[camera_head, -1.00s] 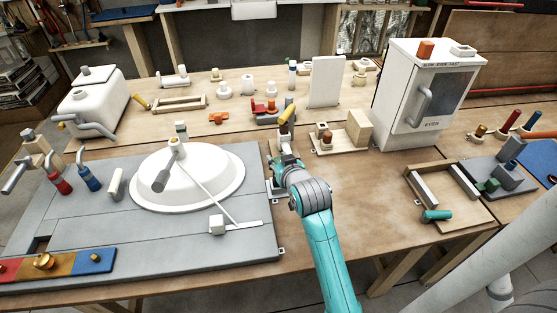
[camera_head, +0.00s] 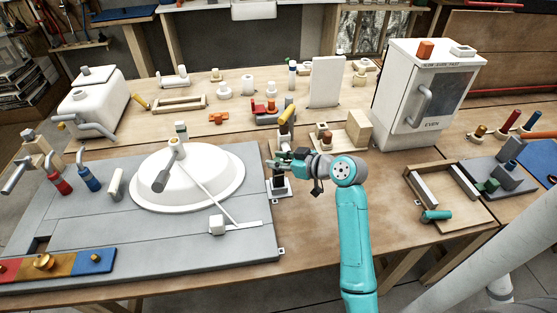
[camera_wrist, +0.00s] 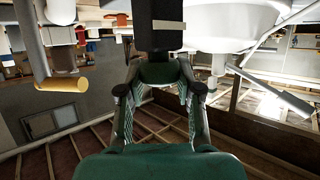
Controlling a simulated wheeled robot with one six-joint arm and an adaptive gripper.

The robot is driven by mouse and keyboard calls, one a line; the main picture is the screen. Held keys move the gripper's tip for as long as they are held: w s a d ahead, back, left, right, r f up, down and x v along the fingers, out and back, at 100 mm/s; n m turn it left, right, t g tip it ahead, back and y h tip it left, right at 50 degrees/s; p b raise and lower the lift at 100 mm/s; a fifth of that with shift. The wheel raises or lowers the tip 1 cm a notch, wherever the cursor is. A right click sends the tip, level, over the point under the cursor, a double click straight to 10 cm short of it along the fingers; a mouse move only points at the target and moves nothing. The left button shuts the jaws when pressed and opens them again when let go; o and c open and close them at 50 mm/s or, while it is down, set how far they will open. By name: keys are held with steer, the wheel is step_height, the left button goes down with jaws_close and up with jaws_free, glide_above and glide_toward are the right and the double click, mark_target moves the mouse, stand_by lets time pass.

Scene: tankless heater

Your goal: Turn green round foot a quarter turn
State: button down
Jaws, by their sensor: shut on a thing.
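My gripper (camera_head: 276,164) is shut at a small dark stand (camera_head: 278,184) by the right edge of the grey board, pointing left with the wrist on its right. The green round foot is hard to make out. Green shows between my fingertips in the wrist view (camera_wrist: 160,74), and it blends with my green fingers. A dark upright block with a pale band (camera_wrist: 167,26) stands just beyond the fingertips there. The foot's outline and turn angle are mostly hidden by my fingers.
A white dome (camera_head: 205,190) lies on the grey board (camera_head: 150,235) left of my gripper. A yellow-handled piece (camera_head: 287,115) and a wooden block (camera_head: 357,128) stand close behind. The white heater box (camera_head: 400,95) is at right.

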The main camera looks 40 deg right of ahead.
steer(key=shift+f, duration=0.15)
stand_by(0.5)
steer(key=c, duration=0.7)
jaws_free()
steer(key=shift+c, duration=0.2)
steer(key=v, duration=1.2)
